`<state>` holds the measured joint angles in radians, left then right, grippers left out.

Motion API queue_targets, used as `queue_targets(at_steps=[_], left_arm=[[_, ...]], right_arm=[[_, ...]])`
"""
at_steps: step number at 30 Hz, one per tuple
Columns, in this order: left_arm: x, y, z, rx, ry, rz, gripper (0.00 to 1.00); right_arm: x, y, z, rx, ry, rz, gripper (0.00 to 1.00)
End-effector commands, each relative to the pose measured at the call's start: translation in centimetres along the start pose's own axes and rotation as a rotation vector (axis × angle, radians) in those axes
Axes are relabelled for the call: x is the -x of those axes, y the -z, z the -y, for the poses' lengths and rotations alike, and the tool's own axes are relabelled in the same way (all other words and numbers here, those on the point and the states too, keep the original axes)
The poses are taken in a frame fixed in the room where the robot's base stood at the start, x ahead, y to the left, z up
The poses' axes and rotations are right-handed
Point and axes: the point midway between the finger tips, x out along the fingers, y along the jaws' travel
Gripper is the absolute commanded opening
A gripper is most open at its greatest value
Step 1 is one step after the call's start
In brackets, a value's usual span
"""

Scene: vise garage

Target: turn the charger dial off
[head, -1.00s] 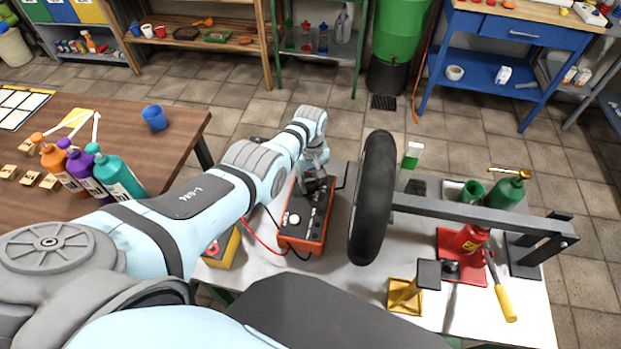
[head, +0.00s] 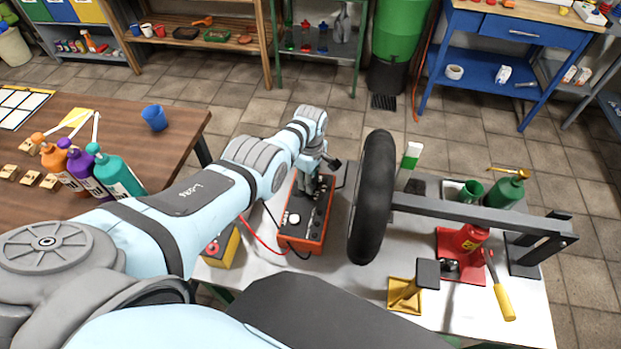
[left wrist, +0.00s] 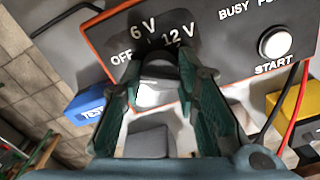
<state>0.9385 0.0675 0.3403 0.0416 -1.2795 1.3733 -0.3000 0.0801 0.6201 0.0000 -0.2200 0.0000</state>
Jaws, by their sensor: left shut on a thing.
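The charger (head: 301,232) is an orange box with a dark top panel, on the white workbench to the left of the black wheel. Its panel also shows in the left wrist view (left wrist: 228,45), with the labels OFF, 6 V and 12 V and a white START button (left wrist: 275,43). My left gripper (head: 310,190) reaches down onto the charger's far part. In the left wrist view its two green fingers (left wrist: 162,78) are shut on the dark dial (left wrist: 160,66), just below the labels. The dial's pointer is hidden, so its setting cannot be told. My right gripper is not in view.
The upright wheel (head: 372,198) on a grey bar stands close right of the charger. A red jack (head: 464,241) and a yellow stand (head: 404,295) are farther right. Red and black cables lie left of the charger, near a yellow box (head: 222,248). Bottles stand on the brown table.

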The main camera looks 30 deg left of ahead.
Motion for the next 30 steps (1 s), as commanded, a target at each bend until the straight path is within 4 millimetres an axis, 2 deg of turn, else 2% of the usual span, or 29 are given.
queue_targets(at_steps=[12,13,16,26,30], left_arm=[[-0.09,-0.02,0.10,0.009,0.003,0.001,0.01],[-0.09,-0.02,0.10,0.008,0.003,0.001,0.32],[-0.08,-0.02,0.09,0.008,0.003,0.001,0.48],[0.03,0.00,0.02,0.007,0.001,0.000,0.49],[0.88,0.05,-0.19,0.008,-0.002,0.000,0.49]], right_arm=[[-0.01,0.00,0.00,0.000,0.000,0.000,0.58],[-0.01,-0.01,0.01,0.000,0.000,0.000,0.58],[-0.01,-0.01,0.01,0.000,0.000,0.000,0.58],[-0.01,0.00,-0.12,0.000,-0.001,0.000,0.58],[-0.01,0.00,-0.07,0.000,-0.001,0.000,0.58]])
